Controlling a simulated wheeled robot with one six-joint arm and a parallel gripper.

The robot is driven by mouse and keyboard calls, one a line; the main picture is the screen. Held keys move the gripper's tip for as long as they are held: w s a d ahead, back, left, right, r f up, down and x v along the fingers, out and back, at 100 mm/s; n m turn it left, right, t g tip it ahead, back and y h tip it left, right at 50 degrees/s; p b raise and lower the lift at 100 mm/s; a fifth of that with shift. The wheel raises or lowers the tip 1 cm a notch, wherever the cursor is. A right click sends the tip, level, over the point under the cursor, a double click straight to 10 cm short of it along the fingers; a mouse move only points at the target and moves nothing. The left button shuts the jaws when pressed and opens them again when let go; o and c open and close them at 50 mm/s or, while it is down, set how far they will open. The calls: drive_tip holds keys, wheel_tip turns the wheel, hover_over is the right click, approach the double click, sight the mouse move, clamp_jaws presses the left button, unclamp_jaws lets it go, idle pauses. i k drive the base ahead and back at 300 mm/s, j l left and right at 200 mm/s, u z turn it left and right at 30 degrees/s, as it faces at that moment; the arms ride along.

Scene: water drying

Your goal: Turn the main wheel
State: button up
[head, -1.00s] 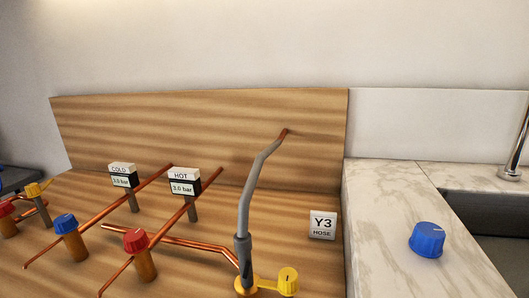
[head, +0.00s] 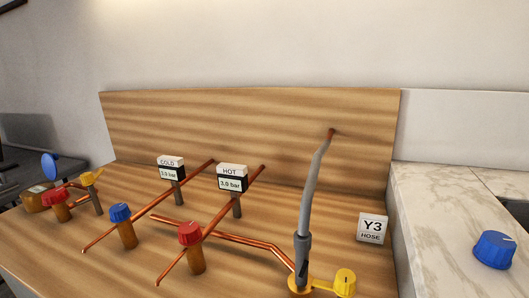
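No part is labelled as the main wheel. A blue round wheel (head: 50,166) stands upright at the far left, above a brownish box (head: 38,198). A blue knob (head: 120,213) tops a copper post on the cold pipe. A red knob (head: 190,233) tops a post on the hot pipe. Another red knob (head: 54,196) and a yellow handle (head: 91,176) are at the left. A loose-looking blue knob (head: 494,249) sits on the marble counter at the right. My gripper is not in view.
A wooden board (head: 250,140) stands behind the wooden bench. COLD (head: 171,165) and HOT (head: 232,177) gauges rise from the copper pipes. A grey hose (head: 312,190) stands upright beside a yellow valve (head: 345,282) and a Y3 HOSE sign (head: 372,228). A dark surface (head: 45,150) lies at the far left.

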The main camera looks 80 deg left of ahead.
sight(56, 196)
drive_tip(key=k+j+u, duration=0.15)
drive_tip(key=k+u, duration=0.15)
drive_tip(key=k+j+u, duration=0.35)
drive_tip(key=l+u, duration=0.1)
drive_tip(key=u, duration=2.75)
drive_tip(key=i+j+z, duration=0.5)
drive_tip(key=j, duration=0.4)
drive_tip(key=z, duration=0.5)
drive_tip(key=i, duration=0.05)
